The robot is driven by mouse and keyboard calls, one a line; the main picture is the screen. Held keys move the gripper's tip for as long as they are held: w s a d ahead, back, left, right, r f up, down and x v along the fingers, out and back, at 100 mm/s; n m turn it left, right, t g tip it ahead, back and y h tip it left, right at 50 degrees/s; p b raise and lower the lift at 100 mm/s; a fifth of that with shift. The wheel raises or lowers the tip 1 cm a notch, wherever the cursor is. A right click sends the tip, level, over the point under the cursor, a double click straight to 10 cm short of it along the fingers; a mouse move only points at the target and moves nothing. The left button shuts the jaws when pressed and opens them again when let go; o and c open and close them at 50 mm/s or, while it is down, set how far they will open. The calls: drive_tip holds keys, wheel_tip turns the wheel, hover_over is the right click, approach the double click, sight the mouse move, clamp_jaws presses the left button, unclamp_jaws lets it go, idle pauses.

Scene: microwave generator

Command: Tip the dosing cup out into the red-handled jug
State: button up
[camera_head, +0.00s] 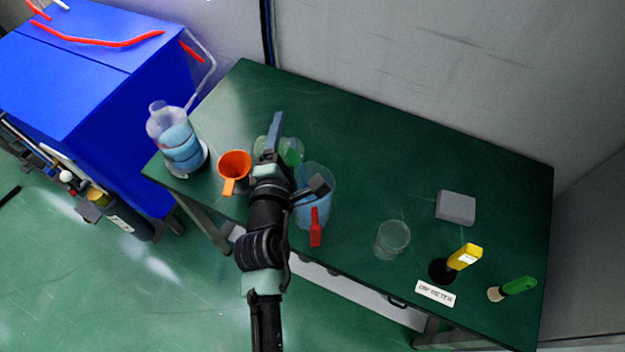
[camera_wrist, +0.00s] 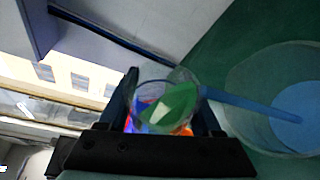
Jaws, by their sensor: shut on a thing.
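My gripper (camera_head: 275,148) is shut on the clear dosing cup (camera_head: 291,152) above the table, beside the red-handled jug. The cup also shows between the fingers in the wrist view (camera_wrist: 150,97), tilted, with a green patch seen through it. The clear jug (camera_head: 326,184) stands on the table with blue liquid in it and its red handle (camera_head: 315,228) toward the front. My arm hides part of the jug. In the wrist view, a blue streak (camera_wrist: 245,103) runs from beside the cup into the jug (camera_wrist: 240,75); it looks like pouring liquid.
A blue-filled bottle (camera_head: 180,145) and an orange measuring cup (camera_head: 234,165) stand at the left. An empty clear beaker (camera_head: 392,240), a grey block (camera_head: 456,207), a yellow-handled tool (camera_head: 465,256) and a green-handled tool (camera_head: 518,286) are at the right. The back of the table is clear.

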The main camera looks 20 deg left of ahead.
drive_tip(key=shift+r+m+b, duration=0.15)
drive_tip(key=shift+m+b, duration=0.15)
drive_tip(key=shift+b, duration=0.2)
drive_tip(key=shift+d+r+m+t+y, duration=0.3)
drive_tip(key=shift+d+r+m+t, duration=0.15)
drive_tip(key=shift+d+m, duration=0.3)
idle(0.8)
drive_tip(key=shift+d+r+m+t+b, duration=0.15)
drive_tip(key=shift+r+m+t+b, duration=0.25)
drive_tip(key=shift+m+b, duration=0.65)
idle(0.7)
